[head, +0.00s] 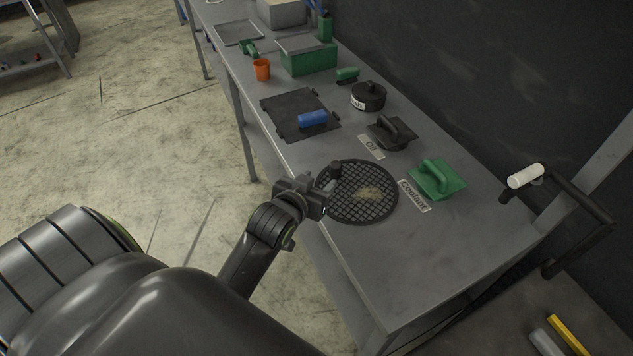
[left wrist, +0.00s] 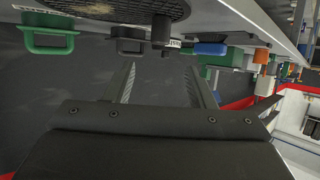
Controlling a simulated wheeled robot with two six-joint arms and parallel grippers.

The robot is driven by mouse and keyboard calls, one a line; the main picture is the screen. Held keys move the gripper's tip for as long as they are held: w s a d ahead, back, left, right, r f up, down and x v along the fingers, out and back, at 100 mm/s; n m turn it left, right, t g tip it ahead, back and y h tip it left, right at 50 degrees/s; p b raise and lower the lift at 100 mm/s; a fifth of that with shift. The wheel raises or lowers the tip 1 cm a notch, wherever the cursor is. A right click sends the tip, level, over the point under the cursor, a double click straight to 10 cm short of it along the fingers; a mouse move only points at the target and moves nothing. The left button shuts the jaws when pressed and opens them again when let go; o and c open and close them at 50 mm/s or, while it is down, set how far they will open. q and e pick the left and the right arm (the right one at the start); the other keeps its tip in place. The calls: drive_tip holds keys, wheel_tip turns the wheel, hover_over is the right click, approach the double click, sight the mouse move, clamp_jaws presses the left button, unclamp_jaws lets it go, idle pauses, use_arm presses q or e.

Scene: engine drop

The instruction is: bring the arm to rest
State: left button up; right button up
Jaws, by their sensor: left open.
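My left gripper (head: 327,187) is open and empty at the front edge of the grey workbench (head: 400,270), by the left rim of a round black mesh mat (head: 372,203). In the left wrist view its two fingers (left wrist: 160,85) are spread, with nothing between them. My right gripper is not in view.
Beyond the mat are a green handled block (head: 437,179) by the Coolant label, a black handled block (head: 391,132) by the Oil label, a black round container (head: 369,96), and a black tray (head: 285,108) with a blue cylinder (head: 313,118). An orange cup (head: 261,69) and green box (head: 308,58) stand farther back. The bench's near right end is clear.

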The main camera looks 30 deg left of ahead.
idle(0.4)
use_arm(q)
drive_tip(key=s+a+f+g, duration=0.1)
drive_tip(key=s+f+g, duration=0.2)
drive_tip(key=s, duration=0.5)
drive_tip(key=s+f+g, duration=0.2)
drive_tip(key=s+g, duration=0.1)
drive_tip(key=s, duration=0.6)
drive_tip(key=s+a+f+g, duration=0.1)
drive_tip(key=s+f+g, duration=0.25)
drive_tip(key=s, duration=0.45)
wheel_tip(320, 180, down, 25)
drive_tip(key=a+g, duration=0.1)
drive_tip(key=g, duration=0.1)
drive_tip(key=s+d+f+b, duration=0.1)
drive_tip(key=s+f, duration=1.4)
drive_tip(key=f, duration=0.1)
drive_tip(key=shift+s+f+m+g+h+b, duration=0.2)
drive_tip(key=shift+f+m+g+h+b, duration=0.1)
drive_tip(key=shift+m+g, duration=0.1)
